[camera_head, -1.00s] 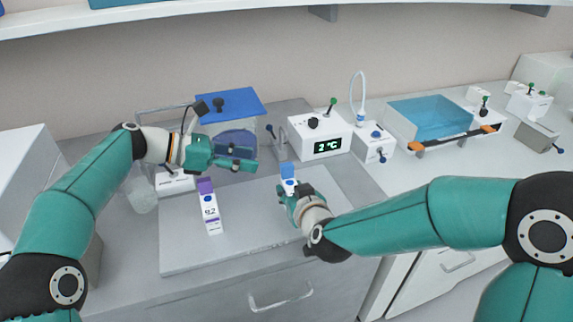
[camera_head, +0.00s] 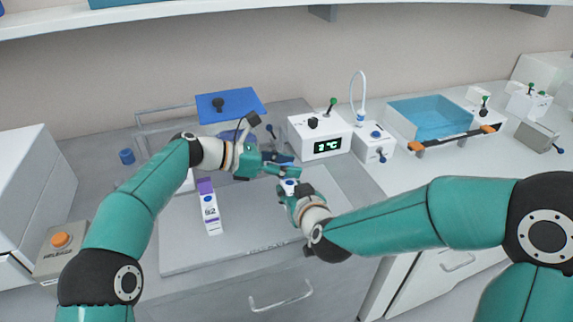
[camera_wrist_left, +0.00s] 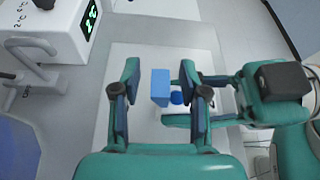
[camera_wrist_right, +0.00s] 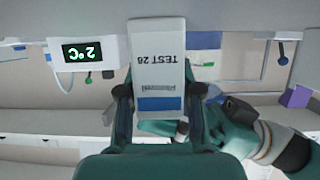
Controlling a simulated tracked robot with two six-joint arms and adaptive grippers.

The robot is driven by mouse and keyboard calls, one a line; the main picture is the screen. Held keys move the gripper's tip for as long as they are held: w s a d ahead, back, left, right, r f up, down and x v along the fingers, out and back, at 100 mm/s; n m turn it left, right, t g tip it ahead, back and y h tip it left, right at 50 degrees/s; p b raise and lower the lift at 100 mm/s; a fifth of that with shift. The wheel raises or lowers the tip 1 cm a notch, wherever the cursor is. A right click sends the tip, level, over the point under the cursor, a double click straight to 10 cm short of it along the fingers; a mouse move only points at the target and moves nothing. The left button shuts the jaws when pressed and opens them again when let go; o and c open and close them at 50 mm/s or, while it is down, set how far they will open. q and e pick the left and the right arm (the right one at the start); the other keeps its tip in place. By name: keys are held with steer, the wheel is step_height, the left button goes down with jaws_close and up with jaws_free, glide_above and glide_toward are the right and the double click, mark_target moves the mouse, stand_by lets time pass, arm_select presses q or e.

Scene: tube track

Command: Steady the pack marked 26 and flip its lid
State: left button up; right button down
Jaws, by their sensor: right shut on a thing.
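In the head view the grippers hide most of the pack. Its blue lid flap (camera_wrist_left: 160,87) stands beside a round blue cap (camera_wrist_left: 176,98) in the left wrist view. My left gripper (camera_head: 291,170) is open above the pack, its fingers on either side of the flap with a gap visible at the left finger.
Another white pack (camera_head: 211,215) with a purple top stands on the grey mat (camera_head: 245,225), left of the grippers. Behind are a 2°C display box (camera_head: 318,137) and a blue-lidded container (camera_head: 230,103). The mat's front is clear.

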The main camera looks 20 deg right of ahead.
arm_select(q)
jaws_close()
steer(key=shift+s+r+m+t, duration=0.1)
steer(key=shift+s+m+t, duration=0.35)
steer(key=shift+m+t, duration=0.5)
steer(key=shift+s+m+t, duration=0.4)
steer(key=shift+m+t, duration=0.05)
steer(key=shift+m, duration=0.7)
steer(key=shift+o, duration=0.4)
jaws_free()
